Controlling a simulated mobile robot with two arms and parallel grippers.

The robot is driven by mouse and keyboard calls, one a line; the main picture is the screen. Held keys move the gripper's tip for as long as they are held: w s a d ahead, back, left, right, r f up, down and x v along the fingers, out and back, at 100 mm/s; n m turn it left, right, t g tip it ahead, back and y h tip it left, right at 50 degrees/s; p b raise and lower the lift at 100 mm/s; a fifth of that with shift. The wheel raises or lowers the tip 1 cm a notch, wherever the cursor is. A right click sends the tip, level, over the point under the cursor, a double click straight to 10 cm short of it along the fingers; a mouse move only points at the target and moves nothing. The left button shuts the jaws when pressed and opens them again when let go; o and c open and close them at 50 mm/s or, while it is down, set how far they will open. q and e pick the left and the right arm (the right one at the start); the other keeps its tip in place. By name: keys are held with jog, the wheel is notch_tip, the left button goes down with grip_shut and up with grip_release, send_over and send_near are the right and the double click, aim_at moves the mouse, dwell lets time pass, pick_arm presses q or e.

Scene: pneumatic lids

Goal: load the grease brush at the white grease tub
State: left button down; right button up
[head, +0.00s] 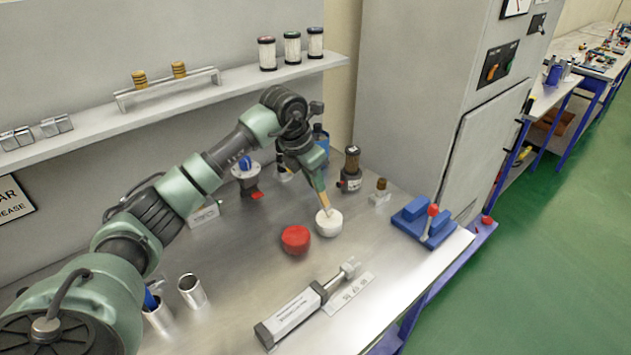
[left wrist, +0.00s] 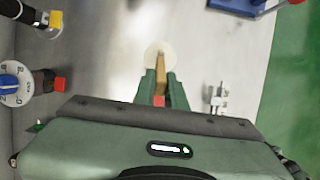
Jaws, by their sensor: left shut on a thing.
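The white grease tub (head: 329,226) stands on the steel bench, right of the red tub; it also shows in the left wrist view (left wrist: 152,49). My left gripper (head: 318,178) points down above the white tub and is shut on the grease brush (head: 323,200). In the left wrist view the wooden brush (left wrist: 160,72) sits between the green fingers (left wrist: 161,85). The brush's lower end is at the tub's opening; I cannot tell how deep it reaches or whether it carries grease. My right gripper is not in view.
A red tub (head: 296,239) is close beside the white one. A pneumatic cylinder (head: 295,315) lies in front, and steel cups (head: 192,290) stand at the left.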

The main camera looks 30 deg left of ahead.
pick_arm(q)
jog(key=shift+r+p, duration=1.8)
jog(key=shift+r, duration=1.35)
jog(key=shift+f, duration=0.1)
